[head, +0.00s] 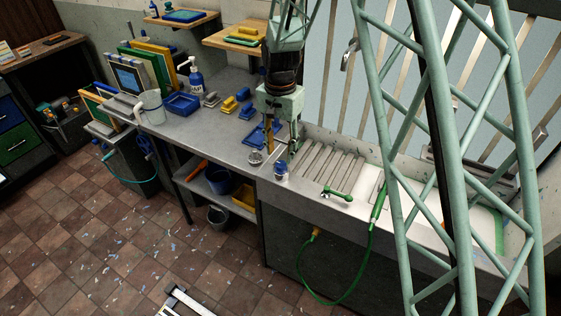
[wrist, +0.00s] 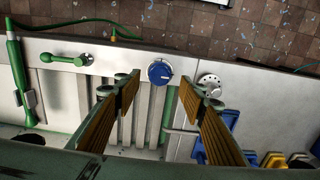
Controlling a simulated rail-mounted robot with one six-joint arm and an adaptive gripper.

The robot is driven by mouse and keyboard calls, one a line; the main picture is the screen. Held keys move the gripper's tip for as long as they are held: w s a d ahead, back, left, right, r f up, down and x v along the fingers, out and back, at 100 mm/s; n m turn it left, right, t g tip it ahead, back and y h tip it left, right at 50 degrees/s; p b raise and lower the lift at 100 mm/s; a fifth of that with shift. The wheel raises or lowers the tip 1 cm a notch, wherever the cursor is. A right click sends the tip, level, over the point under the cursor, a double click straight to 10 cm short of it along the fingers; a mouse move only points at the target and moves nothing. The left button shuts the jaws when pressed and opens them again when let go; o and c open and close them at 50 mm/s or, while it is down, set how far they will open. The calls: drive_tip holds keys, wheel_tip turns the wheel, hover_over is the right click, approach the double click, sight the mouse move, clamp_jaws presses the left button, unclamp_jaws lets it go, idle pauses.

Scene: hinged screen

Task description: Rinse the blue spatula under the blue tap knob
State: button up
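The blue tap knob (wrist: 160,72) is a round blue dial with a white mark, on the sink's front ledge. In the head view the knob (head: 281,171) sits just below my gripper (head: 287,150). In the wrist view my gripper (wrist: 158,85) is open, with its two fingers apart on either side of the knob and nothing held between them. Whether the fingers are down at the knob's height is unclear. Flat blue pieces (head: 256,136) lie on the counter left of the sink; they show at right in the wrist view (wrist: 229,119). I cannot tell which is the spatula.
A green lever (head: 337,193) and a green hose handle (head: 379,203) are on the sink to the right. A round perforated metal disc (wrist: 209,85) is beside the knob. The ribbed draining area (head: 328,160) is clear.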

sight(281, 164)
drive_tip(key=shift+f, duration=2.7)
drive_tip(key=shift+c, duration=0.7)
drive_tip(key=c, duration=0.7)
